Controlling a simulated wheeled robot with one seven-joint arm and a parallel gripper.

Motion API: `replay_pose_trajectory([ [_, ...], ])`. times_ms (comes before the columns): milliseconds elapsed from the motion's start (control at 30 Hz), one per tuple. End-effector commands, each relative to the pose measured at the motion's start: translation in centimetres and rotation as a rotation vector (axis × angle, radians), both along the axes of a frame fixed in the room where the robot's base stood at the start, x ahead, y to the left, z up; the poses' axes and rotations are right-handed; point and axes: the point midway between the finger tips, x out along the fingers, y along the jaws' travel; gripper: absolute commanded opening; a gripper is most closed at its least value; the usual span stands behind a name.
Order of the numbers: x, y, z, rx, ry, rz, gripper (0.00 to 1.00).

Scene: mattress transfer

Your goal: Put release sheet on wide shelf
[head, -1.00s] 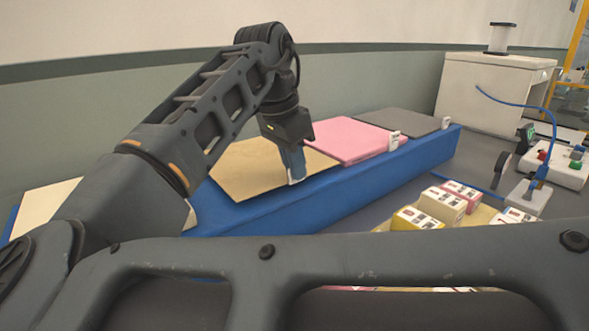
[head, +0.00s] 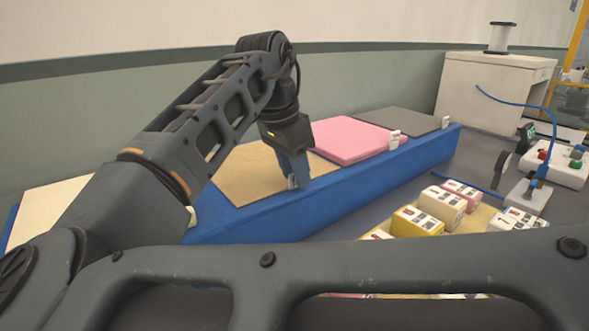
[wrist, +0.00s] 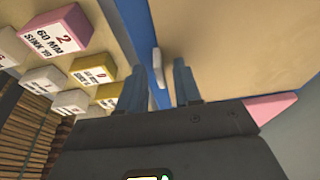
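A tan sheet (head: 250,175) lies flat on a long blue shelf (head: 350,185), with a small white tag (head: 292,182) at its front edge. No readable label shows which sheet is the release sheet. My gripper (head: 293,178) points down at the front edge of the tan sheet, by this tag. In the wrist view its two fingers (wrist: 159,88) stand apart, with the white tag (wrist: 158,68) between and a little ahead of them. The tan surface (wrist: 235,45) fills the right side there. I cannot tell whether the fingers touch the sheet.
A pink slab (head: 350,138) and a grey slab (head: 405,121) lie farther along the shelf; a cream sheet (head: 45,210) is at far left. Small labelled boxes (head: 418,221) stand at front right. A white cabinet (head: 490,92) stands behind.

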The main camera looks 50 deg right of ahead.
Motion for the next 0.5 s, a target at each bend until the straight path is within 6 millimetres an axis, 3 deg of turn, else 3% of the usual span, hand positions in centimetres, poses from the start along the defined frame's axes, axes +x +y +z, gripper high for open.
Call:
replay_pose_trajectory([
  [167, 0.1, 0.4, 1.7, 0.0, -0.001, 0.0, 0.34],
  [500, 0.5, 2.2, 8.3, -0.001, -0.003, 0.001, 0.34],
])
